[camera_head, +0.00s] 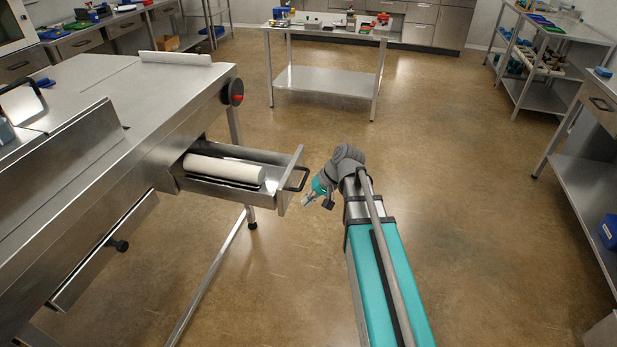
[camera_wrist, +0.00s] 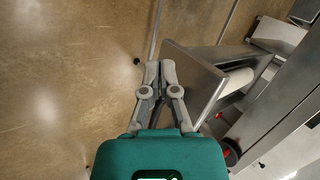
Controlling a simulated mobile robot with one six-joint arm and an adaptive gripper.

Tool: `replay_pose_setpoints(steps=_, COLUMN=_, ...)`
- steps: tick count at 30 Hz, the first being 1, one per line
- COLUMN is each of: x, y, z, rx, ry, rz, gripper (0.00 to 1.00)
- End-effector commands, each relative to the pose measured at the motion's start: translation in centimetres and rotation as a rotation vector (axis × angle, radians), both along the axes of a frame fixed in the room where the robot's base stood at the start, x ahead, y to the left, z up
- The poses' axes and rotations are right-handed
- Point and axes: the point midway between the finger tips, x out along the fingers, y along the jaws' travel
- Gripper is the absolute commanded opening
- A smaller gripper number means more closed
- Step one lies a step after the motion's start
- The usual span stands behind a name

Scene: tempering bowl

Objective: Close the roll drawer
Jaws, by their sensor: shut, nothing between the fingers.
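The roll drawer (camera_head: 221,184) is pulled out from the side of the steel machine, with a white roll (camera_head: 224,170) lying in it. Its front panel carries a dark handle (camera_head: 297,178). In the wrist view the drawer's front panel (camera_wrist: 196,75) stands to the right of my fingers, and the roll (camera_wrist: 238,80) shows behind it. My gripper (camera_head: 308,200) is just right of the drawer front, near the handle. In the wrist view my gripper (camera_wrist: 160,68) has its fingertips together and empty. Whether it touches the drawer front I cannot tell.
The steel machine (camera_head: 150,110) fills the left side, with a red-and-black knob (camera_head: 232,92) above the drawer. A thin leg bar (camera_head: 208,275) runs below. A steel table (camera_head: 325,80) stands at the back and shelves (camera_head: 570,180) at the right. The floor between is clear.

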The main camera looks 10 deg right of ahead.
Motion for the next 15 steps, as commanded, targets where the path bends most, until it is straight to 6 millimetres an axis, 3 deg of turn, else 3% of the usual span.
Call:
replay_pose_setpoints(steps=1, x=1.2, y=-0.6, z=-1.5, rx=0.04, ry=-0.009, rz=-0.016, gripper=0.0)
replay_pose_setpoints(steps=15, x=8.4, y=-5.8, z=-4.2, rx=0.431, ry=-0.124, rz=-0.149, gripper=0.0)
